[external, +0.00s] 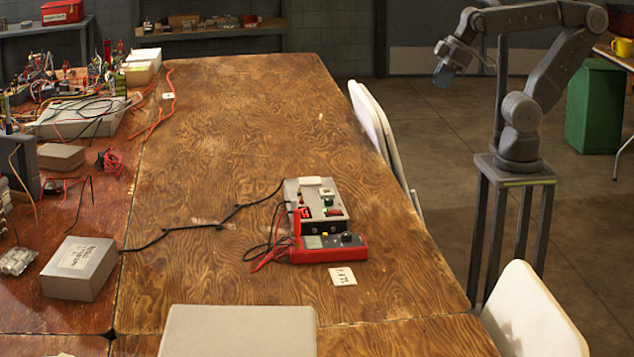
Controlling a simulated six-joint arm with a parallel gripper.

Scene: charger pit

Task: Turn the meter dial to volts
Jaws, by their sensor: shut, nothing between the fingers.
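A red meter (328,248) lies on the wooden table, right of centre, with a grey face, a small screen and a dark round dial (347,238). The dial's markings and pointer are too small to read. Black and red leads run from the meter's left side. My gripper (441,76) hangs in the air at the upper right, past the table's right edge and far from the meter. It is shut and empty.
A grey box with switches (316,190) stands right behind the meter, with a black cable running left. A white card (342,276) lies in front. White chairs (375,130) stand along the right edge. Electronics clutter (80,90) fills the left side. The table's far middle is clear.

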